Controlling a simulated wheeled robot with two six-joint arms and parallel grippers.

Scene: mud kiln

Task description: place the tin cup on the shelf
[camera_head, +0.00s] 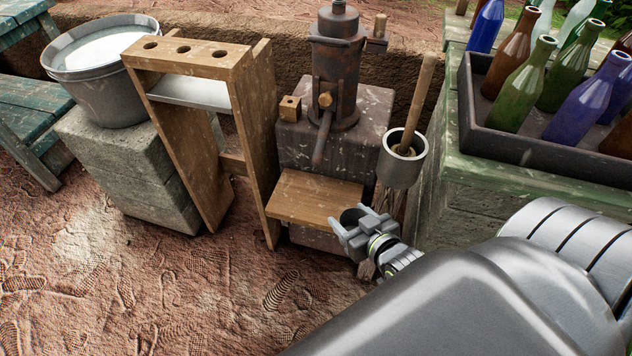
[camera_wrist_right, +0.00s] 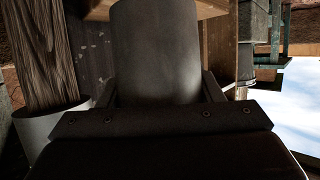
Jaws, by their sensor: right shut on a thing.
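My right gripper (camera_head: 362,226) is shut on the tin cup (camera_head: 352,215), seen as a dark round opening between the fingers. In the right wrist view the tin cup (camera_wrist_right: 157,50) is a plain grey cylinder between the fingers. The shelf (camera_head: 318,198) is a bare wooden board low in front of the dark stone block. The gripper and cup are at the shelf's front right corner; whether the cup touches the board I cannot tell. A pale wooden surface (camera_wrist_right: 216,8) shows behind the cup in the wrist view. My left gripper is not in view.
A wooden rack (camera_head: 188,62) with round holes stands left of the shelf. A rusty metal device (camera_head: 337,70) is on the block behind. A bottle tray (camera_head: 545,152) is at the right.

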